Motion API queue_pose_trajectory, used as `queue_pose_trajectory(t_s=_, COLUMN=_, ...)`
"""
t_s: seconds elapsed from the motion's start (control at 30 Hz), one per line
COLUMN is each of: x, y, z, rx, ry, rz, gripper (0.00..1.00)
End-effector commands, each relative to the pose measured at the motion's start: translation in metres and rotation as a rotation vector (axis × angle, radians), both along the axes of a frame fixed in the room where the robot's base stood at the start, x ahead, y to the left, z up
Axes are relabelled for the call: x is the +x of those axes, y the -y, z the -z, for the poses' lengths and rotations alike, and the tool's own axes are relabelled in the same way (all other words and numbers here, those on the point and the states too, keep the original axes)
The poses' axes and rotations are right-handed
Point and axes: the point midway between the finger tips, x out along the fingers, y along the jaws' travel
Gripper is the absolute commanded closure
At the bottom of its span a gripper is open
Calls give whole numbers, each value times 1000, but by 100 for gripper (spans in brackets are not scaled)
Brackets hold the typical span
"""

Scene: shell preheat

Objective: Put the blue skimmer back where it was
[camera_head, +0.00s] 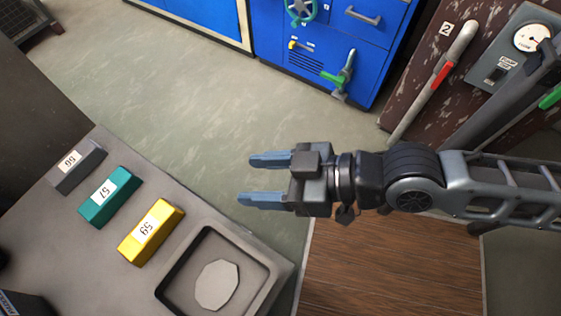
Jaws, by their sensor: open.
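My gripper (246,179) is in the middle of the view, pointing left, with its two blue-grey fingers apart and nothing between them. It hangs over the greenish floor, to the right of a grey table (205,205). I cannot make out a blue skimmer anywhere in this view. A recessed square tray (254,247) at the table's near right corner holds a pale, flat, many-sided piece (217,285). I cannot tell where the skimmer was before.
Grey block 56 (76,165), teal block 57 (110,196) and yellow block 59 (152,232) sit on the table. A blue cabinet (375,65) with valves stands behind. A worn brown panel (408,82) with a gauge (531,37) is at right. Floor (190,90) between is clear.

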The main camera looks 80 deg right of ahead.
Motion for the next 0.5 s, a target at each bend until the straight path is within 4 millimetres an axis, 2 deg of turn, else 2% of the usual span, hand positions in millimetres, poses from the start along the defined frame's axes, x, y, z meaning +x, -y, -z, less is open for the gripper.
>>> queue_pose_trajectory(t_s=0.03, x=-19, y=7, z=-2, rx=-24, ry=0, rz=30, gripper=40)
queue_pose_trajectory(t_s=0.2, x=-60, y=16, z=-20, rx=-84, ry=50, rz=68, gripper=40)
queue_pose_trajectory(t_s=0.33, x=-75, y=15, z=-30, rx=-103, ry=76, rz=67, gripper=40)
queue_pose_trajectory(t_s=0.5, x=-79, y=14, z=-34, rx=-108, ry=88, rz=64, gripper=40)
